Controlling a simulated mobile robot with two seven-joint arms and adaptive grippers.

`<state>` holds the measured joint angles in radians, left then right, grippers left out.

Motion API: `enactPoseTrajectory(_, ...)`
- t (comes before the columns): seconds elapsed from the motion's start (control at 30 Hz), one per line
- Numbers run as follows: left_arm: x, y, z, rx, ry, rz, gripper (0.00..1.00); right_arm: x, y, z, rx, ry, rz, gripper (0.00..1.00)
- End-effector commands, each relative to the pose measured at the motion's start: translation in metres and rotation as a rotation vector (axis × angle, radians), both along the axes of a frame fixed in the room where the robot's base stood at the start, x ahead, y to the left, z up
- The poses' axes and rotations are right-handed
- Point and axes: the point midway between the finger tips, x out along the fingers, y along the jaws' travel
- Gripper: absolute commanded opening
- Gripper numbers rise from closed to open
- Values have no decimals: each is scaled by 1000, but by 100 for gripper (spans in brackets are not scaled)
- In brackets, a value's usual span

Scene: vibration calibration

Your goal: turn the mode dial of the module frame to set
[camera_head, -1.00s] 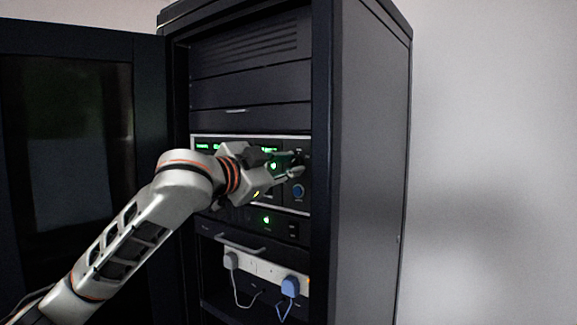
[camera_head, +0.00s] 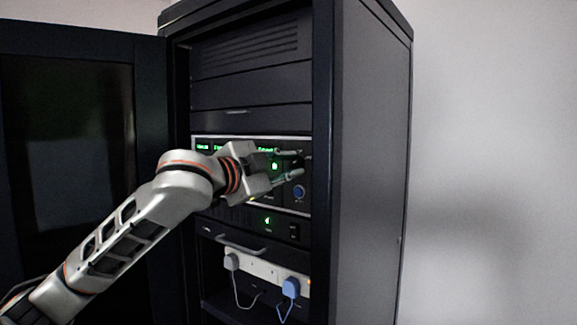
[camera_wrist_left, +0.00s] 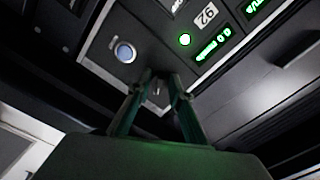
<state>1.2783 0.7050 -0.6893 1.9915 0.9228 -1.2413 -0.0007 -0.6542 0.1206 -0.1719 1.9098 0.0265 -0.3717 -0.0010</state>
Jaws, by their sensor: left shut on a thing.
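The module frame (camera_head: 306,207) is a light-edged panel with green displays in the rack. My left gripper (camera_head: 295,165) is at its right part, above a round blue button (camera_head: 298,192). In the left wrist view the two fingertips (camera_wrist_left: 161,82) are closed on a small dark knob, which I take as the mode dial; the fingers hide most of it. The blue button (camera_wrist_left: 124,52) is beside the fingertips there, apart from them. The dial's markings and its setting cannot be read. My right gripper is not in view.
The rack's open door (camera_head: 150,100) stands on the left. The rack's side wall (camera_head: 365,150) is close right of the gripper. Below are a unit with a green light (camera_head: 267,220), a handle (camera_head: 240,245), and a socket strip with a grey plug (camera_head: 231,262) and a blue plug (camera_head: 291,287).

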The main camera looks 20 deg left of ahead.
Motion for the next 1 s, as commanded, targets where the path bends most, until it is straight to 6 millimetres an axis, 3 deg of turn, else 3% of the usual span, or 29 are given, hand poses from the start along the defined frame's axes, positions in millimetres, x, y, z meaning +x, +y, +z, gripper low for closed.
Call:
enactPoseTrajectory(0.07, 0, 0, 1, 0, -2, 0, 0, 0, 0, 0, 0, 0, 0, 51)
enactPoseTrajectory(0.1, 0, 0, 1, 0, -2, 0, 30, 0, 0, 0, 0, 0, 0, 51)
enactPoseTrajectory(0.13, 0, 0, 1, 0, -2, 0, 36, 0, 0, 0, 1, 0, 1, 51)
enactPoseTrajectory(0.57, -6, 2, 0, 0, -1, 0, 36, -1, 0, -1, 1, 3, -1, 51)
enactPoseTrajectory(1.0, -81, 31, 0, 2, -3, 3, 36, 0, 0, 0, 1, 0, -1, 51)
